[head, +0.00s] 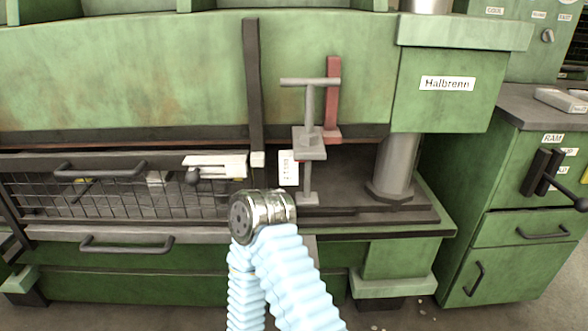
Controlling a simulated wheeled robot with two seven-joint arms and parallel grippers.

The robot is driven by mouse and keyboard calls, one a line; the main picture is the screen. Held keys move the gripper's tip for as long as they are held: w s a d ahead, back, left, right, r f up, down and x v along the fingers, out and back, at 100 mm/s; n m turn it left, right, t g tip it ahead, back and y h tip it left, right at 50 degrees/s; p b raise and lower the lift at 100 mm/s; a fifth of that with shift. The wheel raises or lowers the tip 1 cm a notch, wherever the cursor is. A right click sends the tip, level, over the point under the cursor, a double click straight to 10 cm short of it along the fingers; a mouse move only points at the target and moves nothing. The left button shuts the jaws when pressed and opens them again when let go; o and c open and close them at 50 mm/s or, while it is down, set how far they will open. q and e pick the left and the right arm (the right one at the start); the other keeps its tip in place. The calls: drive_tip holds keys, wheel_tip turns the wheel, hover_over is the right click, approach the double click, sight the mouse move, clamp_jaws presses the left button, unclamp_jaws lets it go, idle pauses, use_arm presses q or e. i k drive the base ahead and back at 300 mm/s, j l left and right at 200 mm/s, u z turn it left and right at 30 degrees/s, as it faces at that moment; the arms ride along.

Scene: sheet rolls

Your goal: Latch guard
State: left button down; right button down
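The guard is a dark wire-mesh panel (120,198) at the left of the green press, with a dark bar handle (98,168) on its upper rail. At its upper right end is a pale flat piece (218,160) with a dark round knob (193,177) below its left end. It looks like the latch, but I cannot tell its state. One of my arms, with light-blue ribbed sleeves and a round metal joint, rises from the bottom middle. The joint covers the area just right of the guard. I see no gripper fingers in the head view.
A grey clamp-like stand (309,135) and a red upright (333,95) stand on the press bed beside a thick grey column (393,165). A dark vertical bar (254,90) hangs left of them. A cabinet (500,235) with a black lever (545,172) stands at the right.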

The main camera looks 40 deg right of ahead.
sight(192, 178)
drive_tip(key=l+z, duration=0.1)
drive_tip(key=z, duration=0.85)
